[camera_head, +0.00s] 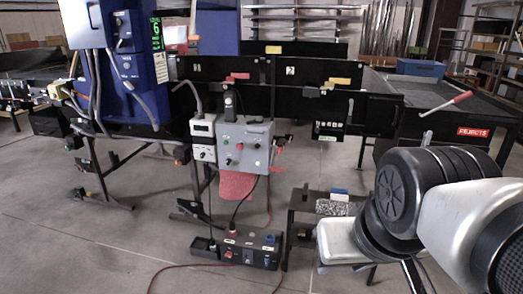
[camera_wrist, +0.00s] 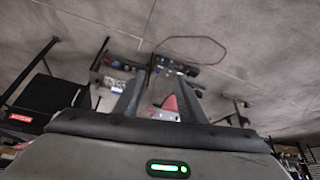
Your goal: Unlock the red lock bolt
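A black panel marked 1 (camera_head: 205,70) stands at the back of the head view. A similar yellow piece (camera_head: 337,82) sits on the panel marked 2 (camera_head: 298,72). My gripper (camera_wrist: 160,78) shows in the wrist view with its two fingers apart and nothing held between them. It points toward the floor, far from the red piece. In the head view, my arm is at the lower right, well in front of the panels.
A grey control box (camera_head: 244,146) with buttons hangs below the panels. A black box (camera_head: 250,249) and a red cable (camera_head: 178,267) lie on the floor. A low stand with a white tray (camera_head: 338,242) is beside my arm. A red-handled lever (camera_head: 447,103) is at right. The front-left floor is clear.

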